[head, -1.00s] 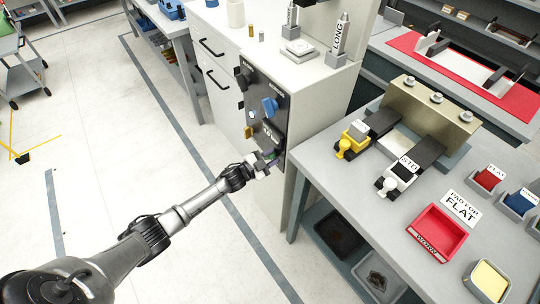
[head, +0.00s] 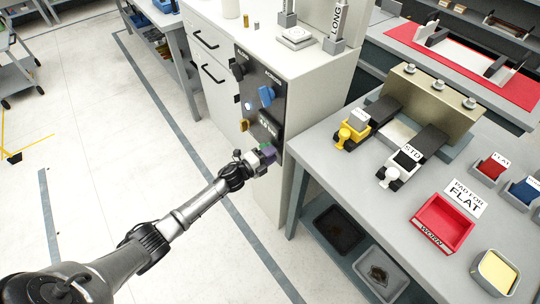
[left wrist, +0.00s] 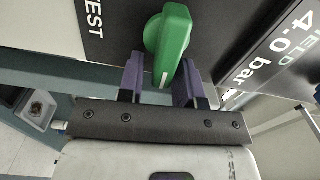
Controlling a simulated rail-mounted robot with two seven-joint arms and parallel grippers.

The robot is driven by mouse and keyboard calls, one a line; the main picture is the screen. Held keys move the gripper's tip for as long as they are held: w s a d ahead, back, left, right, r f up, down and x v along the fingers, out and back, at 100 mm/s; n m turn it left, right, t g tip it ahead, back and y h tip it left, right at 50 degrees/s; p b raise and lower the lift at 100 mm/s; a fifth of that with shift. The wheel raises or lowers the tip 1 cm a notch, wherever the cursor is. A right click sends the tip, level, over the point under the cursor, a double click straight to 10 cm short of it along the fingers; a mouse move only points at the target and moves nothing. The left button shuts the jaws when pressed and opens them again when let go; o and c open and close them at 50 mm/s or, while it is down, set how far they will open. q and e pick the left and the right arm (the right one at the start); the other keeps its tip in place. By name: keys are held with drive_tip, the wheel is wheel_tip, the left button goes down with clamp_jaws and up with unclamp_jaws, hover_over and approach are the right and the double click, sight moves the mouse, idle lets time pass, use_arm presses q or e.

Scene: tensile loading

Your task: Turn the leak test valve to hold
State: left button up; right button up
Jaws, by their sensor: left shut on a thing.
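The leak test valve has a green handle (left wrist: 168,48) on a dark panel, large in the left wrist view. The handle points down toward my gripper, slightly tilted, with a white mark near its lower end. The word TEST is at its left on the panel. My left gripper (left wrist: 161,68) has its two purple fingers on either side of the handle and is shut on it. In the head view the left gripper (head: 264,156) is at the lower part of the panel and mostly hides the valve. My right gripper is not in view.
The dark panel (head: 254,110) on the cabinet also bears a blue knob (head: 267,95) and a black knob (head: 238,71). A grey bench (head: 375,208) stands close at the right.

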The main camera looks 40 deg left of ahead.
use_arm(q)
drive_tip(key=shift+a+f+m, duration=0.1)
drive_tip(key=shift+f+m, duration=0.15)
drive_tip(key=shift+m, duration=0.25)
drive_tip(key=o, duration=0.6)
drive_tip(key=shift+r, duration=0.1)
drive_tip(key=shift+o, duration=0.2)
drive_tip(key=shift+s, duration=0.3)
drive_tip(key=p+v, duration=0.2)
drive_tip(key=v, duration=1.1)
drive_tip(key=shift+a, duration=0.2)
